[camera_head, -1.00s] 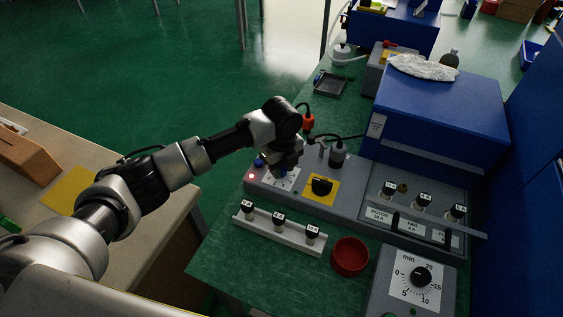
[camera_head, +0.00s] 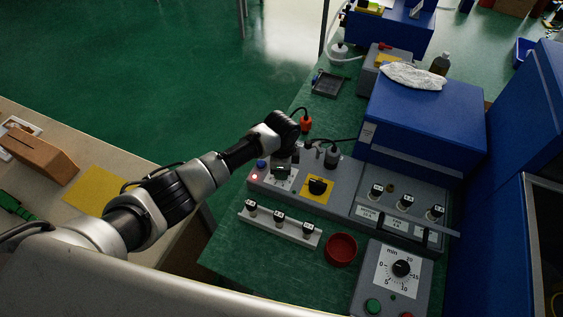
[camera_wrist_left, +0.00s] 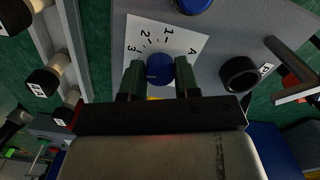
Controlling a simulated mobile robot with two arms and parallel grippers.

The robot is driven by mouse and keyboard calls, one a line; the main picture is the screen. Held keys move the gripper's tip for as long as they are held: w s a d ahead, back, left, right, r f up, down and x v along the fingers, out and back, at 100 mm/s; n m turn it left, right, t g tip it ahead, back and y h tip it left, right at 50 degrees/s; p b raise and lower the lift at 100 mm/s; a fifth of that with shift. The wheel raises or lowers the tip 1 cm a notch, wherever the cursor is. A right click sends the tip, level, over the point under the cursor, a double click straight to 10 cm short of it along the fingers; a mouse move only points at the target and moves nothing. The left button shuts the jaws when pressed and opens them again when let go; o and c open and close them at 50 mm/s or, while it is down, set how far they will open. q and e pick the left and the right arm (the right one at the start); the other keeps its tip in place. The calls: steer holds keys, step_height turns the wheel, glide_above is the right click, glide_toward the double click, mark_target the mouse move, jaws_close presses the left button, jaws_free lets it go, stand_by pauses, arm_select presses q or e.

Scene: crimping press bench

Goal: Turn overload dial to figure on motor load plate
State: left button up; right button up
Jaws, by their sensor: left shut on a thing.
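The overload dial is a small blue knob (camera_wrist_left: 159,68) on a white scale plate (camera_wrist_left: 187,42) marked 1, 2, 3 and A. My left gripper (camera_wrist_left: 159,78) has its two fingers on either side of the knob, shut on it. In the head view, my left gripper (camera_head: 284,166) comes down over the scale plate (camera_head: 278,184) and hides the knob. The knob's pointer cannot be made out. The motor load plate (camera_head: 368,215) is the leftmost white label below the fuses on the panel; its figure is too small to read now. My right gripper is not in view.
A lit red lamp (camera_head: 254,177) and a blue button (camera_head: 262,164) sit left of the dial. A black rotary switch (camera_head: 318,185) on yellow stands to its right. A fuse rail (camera_head: 272,230), red bowl (camera_head: 341,250) and timer box (camera_head: 400,270) lie in front.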

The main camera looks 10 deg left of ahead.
arm_select(q)
steer(key=shift+r+n+p, duration=0.1)
steer(key=shift+n+p, duration=0.95)
steer(key=shift+n, duration=0.95)
steer(key=o, duration=0.9)
step_height(320, 180, up, 11)
steer(key=shift+f, duration=0.15)
